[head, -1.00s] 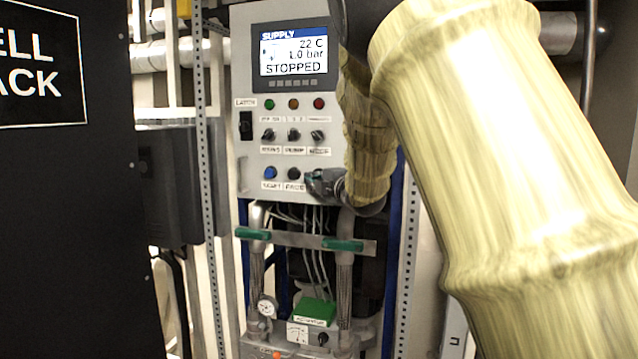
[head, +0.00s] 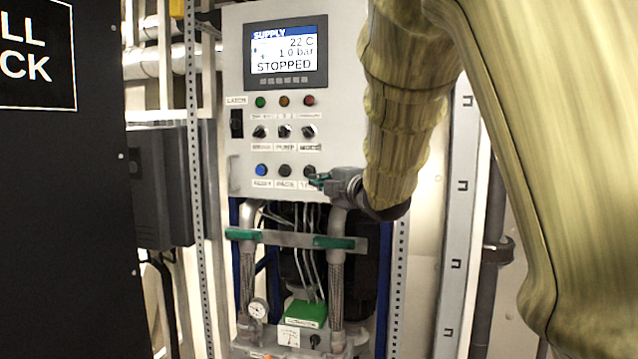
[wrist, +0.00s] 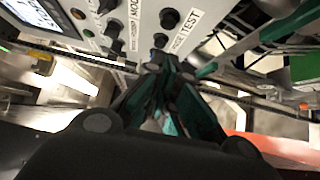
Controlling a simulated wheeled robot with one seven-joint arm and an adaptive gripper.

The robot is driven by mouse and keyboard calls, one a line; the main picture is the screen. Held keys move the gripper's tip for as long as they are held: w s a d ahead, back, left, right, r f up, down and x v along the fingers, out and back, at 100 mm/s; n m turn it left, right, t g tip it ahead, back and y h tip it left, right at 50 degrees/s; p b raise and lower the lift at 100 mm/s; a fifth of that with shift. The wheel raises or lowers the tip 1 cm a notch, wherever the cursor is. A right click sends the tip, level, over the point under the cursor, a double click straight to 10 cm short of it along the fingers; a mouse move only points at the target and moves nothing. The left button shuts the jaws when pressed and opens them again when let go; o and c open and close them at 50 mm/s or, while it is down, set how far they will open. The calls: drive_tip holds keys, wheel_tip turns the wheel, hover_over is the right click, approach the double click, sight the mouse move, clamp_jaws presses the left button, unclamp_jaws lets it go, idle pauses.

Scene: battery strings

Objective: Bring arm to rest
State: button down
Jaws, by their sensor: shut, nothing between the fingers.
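My gripper (head: 318,181) is at the lower right of the grey control panel (head: 236,60), at the TEST knob in the bottom row, partly covering it and its label. In the wrist view the gripper's dark and green fingers (wrist: 168,88) are together, with nothing seen between them. The fingertips are close to the panel's lower edge; I cannot tell if they touch the knob. My arm comes in from the upper right in a yellowish sleeve. The panel's screen (head: 286,50) reads SUPPLY, 22 C, 1.0 bar, STOPPED.
Below the panel are two pipes with green handles (head: 334,242), loose cables, a gauge (head: 258,308) and a green box (head: 306,313). A black cabinet (head: 70,200) stands at the left. A perforated upright (head: 196,200) and a grey pipe (head: 490,250) flank the panel.

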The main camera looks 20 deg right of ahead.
drive_tip(key=shift+s+a+r, duration=0.1)
idle(0.3)
wheel_tip(320, 180, down, 17)
drive_tip(key=w+m+g+h, duration=0.1)
drive_tip(key=m+g, duration=0.1)
drive_tip(key=m, duration=0.2)
drive_tip(key=s+f+m+g+h, duration=0.15)
drive_tip(key=s+f, duration=0.25)
drive_tip(key=f, duration=0.8)
drive_tip(key=s+f+m+g, duration=0.2)
drive_tip(key=s+f+m, duration=0.15)
drive_tip(key=f, duration=0.85)
drive_tip(key=s+f+m+g, duration=0.2)
drive_tip(key=s+f, duration=0.2)
drive_tip(key=f, duration=0.8)
drive_tip(key=s+a+f+m+g, duration=0.2)
drive_tip(key=s+f+m+g, duration=0.3)
drive_tip(key=s+f, duration=1.2)
drive_tip(key=s+a+f+m+g, duration=0.1)
drive_tip(key=s+f, duration=0.4)
drive_tip(key=s, duration=0.7)
drive_tip(key=s+a+f+m+g, duration=0.1)
drive_tip(key=s+f+m+g, duration=0.2)
drive_tip(key=s, duration=0.9)
wheel_tip(320, 180, down, 2)
drive_tip(key=shift+s+f+m+g+h, duration=0.1)
drive_tip(key=shift+s+m+g+h, duration=0.2)
drive_tip(key=shift+m+g+h, duration=0.2)
